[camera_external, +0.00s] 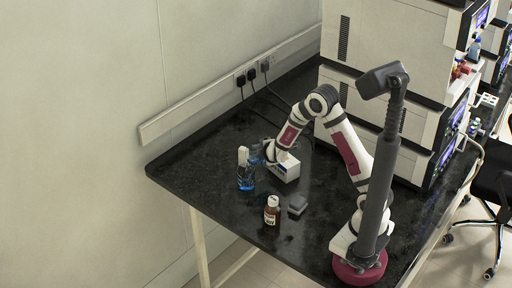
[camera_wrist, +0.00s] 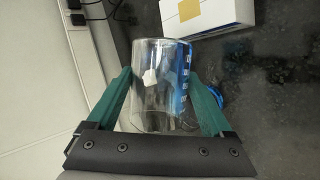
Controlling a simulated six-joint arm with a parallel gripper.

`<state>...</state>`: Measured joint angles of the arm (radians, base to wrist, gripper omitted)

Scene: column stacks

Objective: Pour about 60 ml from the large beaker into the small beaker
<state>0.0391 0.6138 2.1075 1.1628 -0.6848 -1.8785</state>
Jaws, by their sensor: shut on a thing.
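My gripper (camera_wrist: 160,80) is shut on a clear glass beaker (camera_wrist: 152,90), with a green finger on each side in the wrist view. In the external view my gripper (camera_external: 267,152) is at the bench's left part, beside a blue-tinted vessel (camera_external: 255,155). In front of it stands another clear vessel with blue at its bottom (camera_external: 246,182). I cannot tell which is the small beaker. A blue edge (camera_wrist: 219,91) shows past the right finger.
A white box (camera_external: 285,170) lies just right of my gripper; it also shows in the wrist view (camera_wrist: 205,15). A brown bottle (camera_external: 272,212) and a grey block (camera_external: 297,204) stand nearer the front. Wall sockets with cables (camera_external: 252,76) are behind. The bench's left corner is clear.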

